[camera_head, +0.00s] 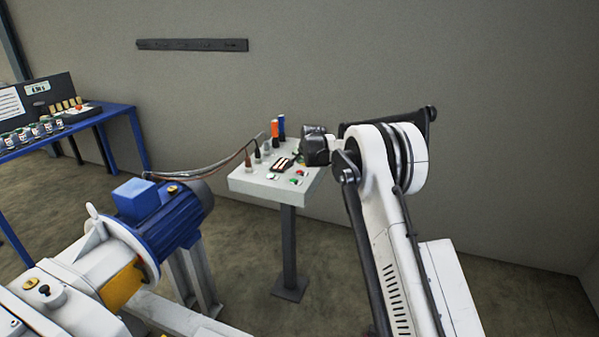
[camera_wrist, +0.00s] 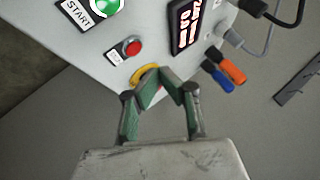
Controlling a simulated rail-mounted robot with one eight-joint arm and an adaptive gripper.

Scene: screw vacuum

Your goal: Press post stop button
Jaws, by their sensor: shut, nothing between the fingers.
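The control post (camera_head: 262,182) is a light grey slanted panel on a dark pole. In the wrist view its panel (camera_wrist: 95,50) carries a red push button (camera_wrist: 132,46) in a metal ring, with a small white label (camera_wrist: 114,57) that I cannot read. My gripper (camera_wrist: 152,84) is shut and empty, its green-padded fingertips just below and right of that button in the picture. The fingers partly cover a yellow-ringed control (camera_wrist: 147,70) with a bit of red showing; I cannot tell whether they touch it.
A blue motor (camera_head: 165,215) and a blue table (camera_head: 90,127) are to the left.

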